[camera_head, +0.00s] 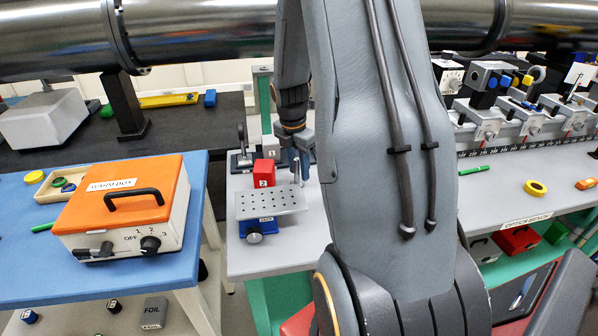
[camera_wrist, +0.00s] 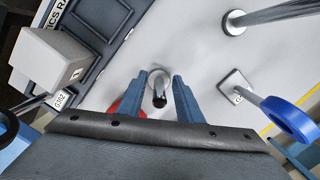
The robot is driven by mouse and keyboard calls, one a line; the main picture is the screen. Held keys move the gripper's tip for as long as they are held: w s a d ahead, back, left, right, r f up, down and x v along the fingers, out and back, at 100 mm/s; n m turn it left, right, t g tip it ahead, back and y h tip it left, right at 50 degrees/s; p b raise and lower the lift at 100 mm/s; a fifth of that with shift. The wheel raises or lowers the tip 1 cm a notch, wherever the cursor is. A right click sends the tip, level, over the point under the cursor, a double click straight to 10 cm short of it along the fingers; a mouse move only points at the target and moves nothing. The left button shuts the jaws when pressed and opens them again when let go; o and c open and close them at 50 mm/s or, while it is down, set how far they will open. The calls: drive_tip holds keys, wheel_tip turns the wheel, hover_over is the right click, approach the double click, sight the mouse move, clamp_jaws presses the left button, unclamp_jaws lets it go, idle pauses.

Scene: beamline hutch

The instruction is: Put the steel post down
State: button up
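The steel post (camera_wrist: 159,84) is a thin shiny cylinder with a dark end. In the wrist view it lies between the two blue fingers of my gripper (camera_wrist: 160,78), seen nearly end-on above the light grey bench top. I cannot tell whether the fingers press on it or stand slightly clear, nor whether its foot touches the bench. In the head view my gripper (camera_head: 303,164) points down just behind the perforated plate (camera_head: 250,208), and the post (camera_head: 297,170) shows upright at the fingers. My arm hides the area to the right.
A red block marked 2 (camera_head: 264,175) stands left of my gripper, and a grey block marked 1 (camera_head: 271,149) behind it. In the wrist view another metal post (camera_wrist: 235,22) and a blue ring mount (camera_wrist: 291,121) stand to the right, with bare bench between.

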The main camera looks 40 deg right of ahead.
drive_tip(key=r, duration=0.3)
drive_tip(key=r+b, duration=0.1)
drive_tip(key=r, duration=0.2)
drive_tip(key=a+r, duration=0.1)
drive_tip(key=r, duration=0.3)
drive_tip(key=shift+a+b, duration=0.1)
drive_tip(key=shift+b, duration=0.2)
drive_tip(key=shift+r, duration=0.25)
drive_tip(key=s+a+m, duration=0.1)
drive_tip(key=a+m, duration=0.1)
drive_tip(key=a, duration=0.2)
drive_tip(key=s+a+f+m, duration=0.1)
drive_tip(key=s+a+m, duration=0.1)
drive_tip(key=a+m, duration=0.1)
drive_tip(key=s+a+f+m, duration=0.1)
drive_tip(key=a+m, duration=0.2)
drive_tip(key=a, duration=0.3)
drive_tip(key=shift+s+y, duration=0.35)
drive_tip(key=shift+y, duration=0.05)
drive_tip(key=s+a+f+m, duration=0.3)
drive_tip(key=s+a+m, duration=0.6)
drive_tip(key=a+m, duration=0.2)
drive_tip(key=shift+s+t+y, duration=0.3)
drive_tip(key=shift+s, duration=0.1)
drive_tip(key=shift+d, duration=0.1)
